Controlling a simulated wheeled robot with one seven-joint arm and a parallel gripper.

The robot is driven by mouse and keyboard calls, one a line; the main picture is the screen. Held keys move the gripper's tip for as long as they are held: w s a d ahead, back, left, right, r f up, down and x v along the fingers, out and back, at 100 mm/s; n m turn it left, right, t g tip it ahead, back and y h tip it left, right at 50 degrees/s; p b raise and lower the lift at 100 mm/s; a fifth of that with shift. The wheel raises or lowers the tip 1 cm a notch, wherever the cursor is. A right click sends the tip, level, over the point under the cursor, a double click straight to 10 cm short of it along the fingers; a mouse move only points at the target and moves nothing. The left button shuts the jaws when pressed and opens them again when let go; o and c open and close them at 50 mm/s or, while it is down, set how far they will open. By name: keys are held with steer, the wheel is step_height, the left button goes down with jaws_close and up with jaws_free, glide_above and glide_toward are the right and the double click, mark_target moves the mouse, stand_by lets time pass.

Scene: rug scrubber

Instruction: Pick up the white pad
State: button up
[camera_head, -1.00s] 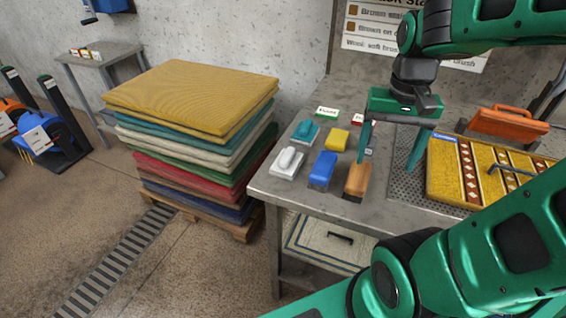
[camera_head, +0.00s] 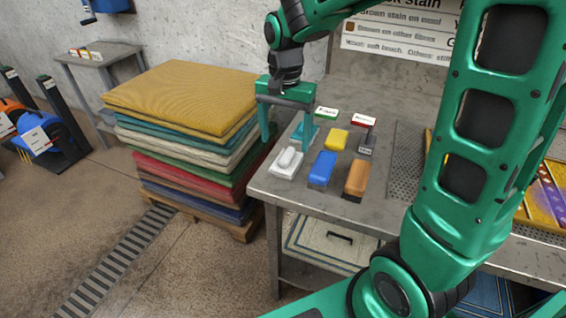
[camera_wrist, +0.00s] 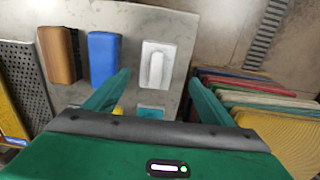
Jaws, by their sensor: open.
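The white pad (camera_head: 287,162) lies near the front left corner of the metal table, with a raised white grip on top. In the wrist view the white pad (camera_wrist: 158,64) appears beyond and between the fingertips. My gripper (camera_head: 286,142) is open and empty, above the table's left edge and behind the white pad in the head view. It also shows in the wrist view (camera_wrist: 160,85), its two green fingers spread wide. The teal pad (camera_wrist: 151,112) is partly hidden by my gripper.
A blue pad (camera_head: 323,168) and an orange-brown brush (camera_head: 356,178) lie right of the white pad. A yellow pad (camera_head: 337,140) lies behind them. A stack of folded rugs (camera_head: 195,95) stands left of the table (camera_head: 290,188).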

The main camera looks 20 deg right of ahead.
mark_target(287, 153)
steer(key=shift+s+d+f, duration=0.1)
steer(key=shift+d+f, duration=0.05)
steer(key=shift+f, duration=1.45)
steer(key=shift+s+d+f, duration=0.1)
steer(key=shift+f, duration=1.5)
steer(key=shift+c, duration=0.7)
steer(key=c, duration=1)
